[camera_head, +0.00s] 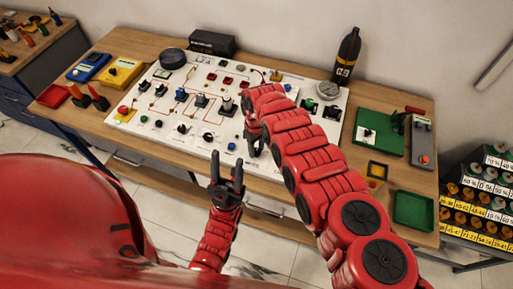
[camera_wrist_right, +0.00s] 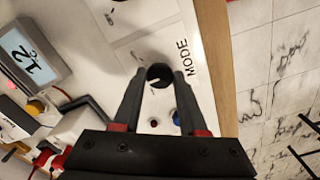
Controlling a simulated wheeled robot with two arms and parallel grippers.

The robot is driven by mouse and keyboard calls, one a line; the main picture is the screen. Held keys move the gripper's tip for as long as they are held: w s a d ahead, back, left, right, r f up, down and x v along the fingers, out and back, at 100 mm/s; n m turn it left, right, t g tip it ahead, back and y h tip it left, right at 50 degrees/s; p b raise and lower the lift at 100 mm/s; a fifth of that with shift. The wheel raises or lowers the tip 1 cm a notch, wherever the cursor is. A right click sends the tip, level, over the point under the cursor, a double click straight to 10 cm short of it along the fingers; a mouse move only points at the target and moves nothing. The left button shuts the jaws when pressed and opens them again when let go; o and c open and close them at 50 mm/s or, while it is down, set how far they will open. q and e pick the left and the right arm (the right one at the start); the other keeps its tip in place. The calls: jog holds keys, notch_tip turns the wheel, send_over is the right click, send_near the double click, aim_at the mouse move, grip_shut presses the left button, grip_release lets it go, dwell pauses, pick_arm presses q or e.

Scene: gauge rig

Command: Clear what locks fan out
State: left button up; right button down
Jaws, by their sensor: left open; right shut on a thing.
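The white rig panel (camera_head: 150,113) lies on the wooden table, carrying switches, knobs, lamps and thin lines. In the right wrist view a black knob (camera_wrist_right: 160,75) sits beside the printed word MODE. My right gripper (camera_head: 255,150) is shut on this knob at the panel's front edge; its fingertips touch the knob's sides. In the head view the gripper and arm hide the knob. My left gripper (camera_head: 228,160) is open and empty, in front of the panel's front edge. I cannot tell which part is the fan or what locks it.
A display reading 12 (camera_wrist_right: 28,55) stands on the panel. A blue button (camera_wrist_right: 176,118) is near the knob. A dark bottle (camera_head: 347,58) stands behind the panel. Green trays (camera_head: 413,210), a yellow meter (camera_head: 120,72) and a red tray (camera_head: 54,95) lie around it.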

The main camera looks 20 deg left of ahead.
jog(key=n+b, duration=0.2)
jog(key=shift+w+f+b, duration=0.1)
jog(key=shift+f+b, duration=0.1)
jog(key=shift+b, duration=0.1)
jog(key=n+b, duration=0.6)
jog(key=shift+b, duration=0.3)
jog(key=shift+r+n+b, duration=0.2)
jog(key=shift+n+b, duration=0.75)
jog(key=shift+n, duration=0.05)
jog(key=shift+c, duration=2.2)
grip_release()
jog(key=shift+r, duration=0.15)
